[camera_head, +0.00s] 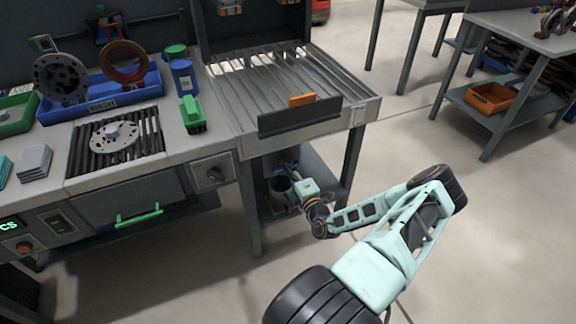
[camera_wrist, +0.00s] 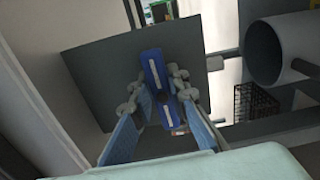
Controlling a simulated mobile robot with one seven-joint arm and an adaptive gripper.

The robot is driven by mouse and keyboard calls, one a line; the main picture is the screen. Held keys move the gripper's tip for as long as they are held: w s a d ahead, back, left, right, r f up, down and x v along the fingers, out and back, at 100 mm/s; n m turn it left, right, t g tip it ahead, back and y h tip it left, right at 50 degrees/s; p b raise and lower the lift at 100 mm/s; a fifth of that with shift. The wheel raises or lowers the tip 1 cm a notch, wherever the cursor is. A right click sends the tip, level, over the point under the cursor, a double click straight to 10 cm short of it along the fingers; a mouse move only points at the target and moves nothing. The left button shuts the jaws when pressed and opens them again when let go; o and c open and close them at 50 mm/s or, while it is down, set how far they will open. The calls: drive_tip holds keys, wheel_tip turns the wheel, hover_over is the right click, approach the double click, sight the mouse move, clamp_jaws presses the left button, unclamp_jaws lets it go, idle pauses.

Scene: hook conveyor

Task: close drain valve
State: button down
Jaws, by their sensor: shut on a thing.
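A blue lever with pale stripes (camera_wrist: 153,68), apparently the drain valve's handle, is in the middle of the wrist view. It stands in front of a dark grey panel. My gripper (camera_wrist: 156,92) has a finger on each side of it and is shut on it. The valve body and the pipe it turns are not clear. In the head view my gripper (camera_head: 291,177) is low under the right part of the bench, where the frame and my arm hide most of the valve.
A grey cylinder (camera_wrist: 282,48) is right of my gripper in the wrist view. A bench leg (camera_head: 251,215) stands left of my arm and another leg (camera_head: 350,165) behind it. The slatted worktop (camera_head: 280,85) is above. Open floor (camera_head: 480,230) lies to the right.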

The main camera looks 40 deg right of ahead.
drive_tip(key=shift+m, duration=0.3)
drive_tip(key=c, duration=1.8)
unclamp_jaws()
drive_tip(key=shift+c, duration=0.2)
drive_tip(key=v, duration=1.2)
drive_tip(key=shift+a, duration=0.1)
